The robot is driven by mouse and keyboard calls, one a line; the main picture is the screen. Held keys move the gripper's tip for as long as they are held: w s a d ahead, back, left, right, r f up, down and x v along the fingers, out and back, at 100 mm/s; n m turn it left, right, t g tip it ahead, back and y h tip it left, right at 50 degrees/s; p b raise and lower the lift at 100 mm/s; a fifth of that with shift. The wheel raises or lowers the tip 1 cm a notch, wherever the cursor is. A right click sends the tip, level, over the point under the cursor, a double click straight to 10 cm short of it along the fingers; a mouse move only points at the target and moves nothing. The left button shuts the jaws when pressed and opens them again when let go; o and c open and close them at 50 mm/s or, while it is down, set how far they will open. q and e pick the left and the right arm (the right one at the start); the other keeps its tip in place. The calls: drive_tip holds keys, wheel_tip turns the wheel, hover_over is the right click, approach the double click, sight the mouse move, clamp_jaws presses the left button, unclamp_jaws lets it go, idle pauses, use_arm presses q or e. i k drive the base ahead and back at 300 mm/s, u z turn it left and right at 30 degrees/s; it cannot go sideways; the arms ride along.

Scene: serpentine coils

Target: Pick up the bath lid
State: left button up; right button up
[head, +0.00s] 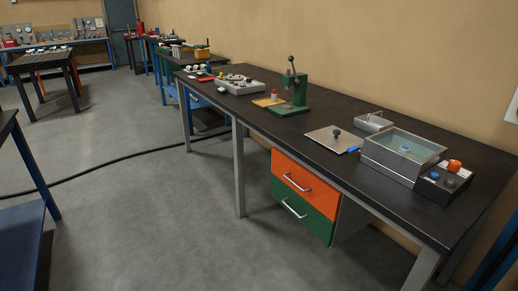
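The bath lid (322,139) is a flat grey metal plate with a black knob (336,132) on top. It lies flat on the long dark workbench, just left of the bath. The bath (391,165) is a rectangular metal tank, open at the top, with greenish liquid and a small blue item inside. A small blue thing (353,150) sits at the lid's right corner, beside the bath. Neither of my grippers shows in the head view.
The workbench (225,105) has a control box (443,182) with knobs right of the bath and a small metal tray (373,123) behind it. A green lever press (290,95) and a grey parts tray (238,84) stand further left. Orange and green drawers (299,177) hang below. A black cable crosses the open floor.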

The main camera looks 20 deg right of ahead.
sight(338, 140)
drive_tip(key=u, duration=2)
drive_tip(key=i, duration=0.25)
drive_tip(key=z, duration=1.15)
drive_tip(key=i, duration=1.75)
drive_tip(key=z, duration=1.7)
drive_tip(key=i, duration=0.65)
drive_tip(key=z, duration=0.6)
